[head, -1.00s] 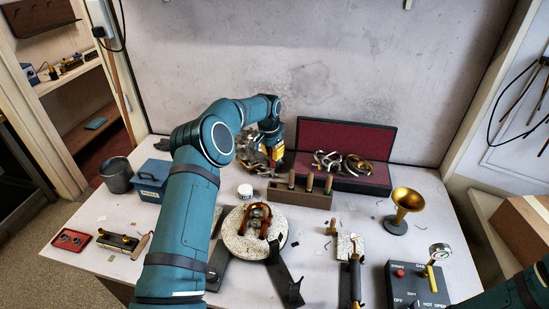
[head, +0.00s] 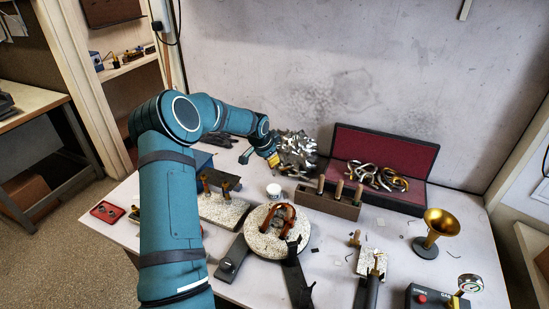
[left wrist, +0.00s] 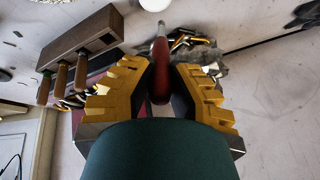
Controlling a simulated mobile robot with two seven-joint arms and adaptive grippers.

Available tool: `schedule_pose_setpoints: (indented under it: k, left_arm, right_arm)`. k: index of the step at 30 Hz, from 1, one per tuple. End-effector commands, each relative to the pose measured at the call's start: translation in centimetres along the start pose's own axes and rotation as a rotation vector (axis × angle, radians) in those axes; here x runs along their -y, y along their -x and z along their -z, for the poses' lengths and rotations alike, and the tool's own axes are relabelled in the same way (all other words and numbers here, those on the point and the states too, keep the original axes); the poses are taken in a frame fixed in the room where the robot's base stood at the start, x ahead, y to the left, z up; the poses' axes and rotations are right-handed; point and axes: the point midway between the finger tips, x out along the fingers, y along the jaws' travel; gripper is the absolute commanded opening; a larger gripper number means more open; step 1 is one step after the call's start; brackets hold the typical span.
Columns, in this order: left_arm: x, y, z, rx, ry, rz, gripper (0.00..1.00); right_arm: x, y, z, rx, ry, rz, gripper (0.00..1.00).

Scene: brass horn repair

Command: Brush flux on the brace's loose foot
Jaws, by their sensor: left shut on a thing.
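My left gripper (head: 273,161) is shut on a slim tool with a dark red handle (left wrist: 160,75) and a grey metal shaft; its far tip is hard to make out. The gripper is above the table, just behind a small white jar (head: 273,190). In the left wrist view the jar (left wrist: 155,4) is cut by the top edge, close to the tool's end. Copper-coloured curved parts (head: 283,220) stand on a round pale speckled board (head: 258,238); I cannot tell the brace's loose foot among them. My right gripper is not in view.
A wooden rack (head: 318,203) with upright handled tools stands right of the jar, before an open red-lined case (head: 385,150). A speckled slab (head: 222,215) with copper posts lies left. Crumpled grey material (head: 298,148) is behind the gripper. A brass bell (head: 436,222) stands right.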

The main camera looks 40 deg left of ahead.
Motion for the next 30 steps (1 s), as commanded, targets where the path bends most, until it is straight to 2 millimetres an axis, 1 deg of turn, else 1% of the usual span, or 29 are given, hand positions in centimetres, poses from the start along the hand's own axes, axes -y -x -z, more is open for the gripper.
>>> schedule_pose_setpoints:
  k: [9, 15, 19, 30]
  left_arm:
    - [-0.7, -3.0, -1.2, 0.001, 0.002, -0.002, 0.0]
    - [-0.9, -4.5, -1.9, 0.001, 0.0, -0.001, 0.0]
    - [-1.0, -4.8, -2.0, 0.001, 0.001, -0.001, 0.0]
    - [-1.0, -4.8, -2.0, 0.001, 0.001, -0.001, 0.0]
  right_arm:
    - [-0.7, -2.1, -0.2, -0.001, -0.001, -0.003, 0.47]
    - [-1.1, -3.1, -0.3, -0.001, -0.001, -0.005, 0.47]
    - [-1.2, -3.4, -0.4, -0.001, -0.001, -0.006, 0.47]
    - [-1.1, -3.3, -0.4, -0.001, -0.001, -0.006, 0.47]
